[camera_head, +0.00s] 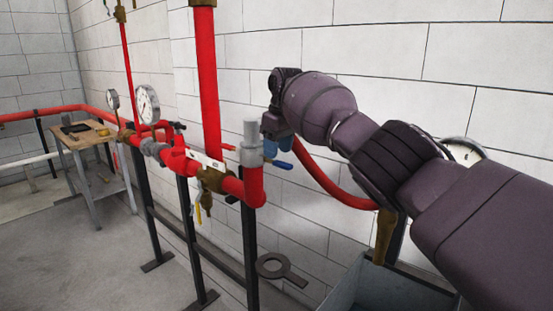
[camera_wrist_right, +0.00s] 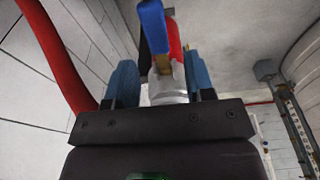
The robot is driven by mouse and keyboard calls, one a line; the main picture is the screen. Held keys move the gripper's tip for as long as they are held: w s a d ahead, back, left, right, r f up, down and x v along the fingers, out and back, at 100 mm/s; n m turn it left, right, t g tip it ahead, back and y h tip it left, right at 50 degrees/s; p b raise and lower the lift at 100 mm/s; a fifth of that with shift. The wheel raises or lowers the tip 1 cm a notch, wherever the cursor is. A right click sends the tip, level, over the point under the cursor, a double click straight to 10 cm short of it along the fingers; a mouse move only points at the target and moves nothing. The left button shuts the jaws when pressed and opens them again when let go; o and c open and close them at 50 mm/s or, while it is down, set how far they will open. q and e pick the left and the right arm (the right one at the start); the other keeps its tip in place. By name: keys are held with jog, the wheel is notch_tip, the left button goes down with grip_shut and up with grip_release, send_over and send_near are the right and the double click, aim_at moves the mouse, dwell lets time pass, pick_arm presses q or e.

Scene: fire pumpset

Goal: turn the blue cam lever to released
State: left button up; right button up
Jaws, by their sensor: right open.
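The blue cam lever (camera_head: 280,164) sticks out to the right from beside the grey coupling (camera_head: 250,143) on the red pipe. In the right wrist view the blue lever (camera_wrist_right: 153,28) rises at the top middle, above the grey coupling (camera_wrist_right: 167,88). My right gripper (camera_head: 271,149) is close to the lever and just right of the coupling. In the wrist view its two blue fingers (camera_wrist_right: 160,68) are apart, with the lever and coupling showing between them. I cannot tell whether either finger touches the lever. My left gripper is out of view.
A red hose (camera_head: 322,178) curves down to the right below my right wrist. Red pipework with a gauge (camera_head: 147,104) and a yellow-handled valve (camera_head: 197,212) stands to the left. A wooden table (camera_head: 83,136) is farther back. A block wall rises close behind.

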aim_at(281, 163)
notch_tip(281, 163, up, 6)
jog(key=shift+s+d+r, duration=0.2)
jog(key=shift+s+d, duration=0.15)
jog(key=shift+s, duration=0.05)
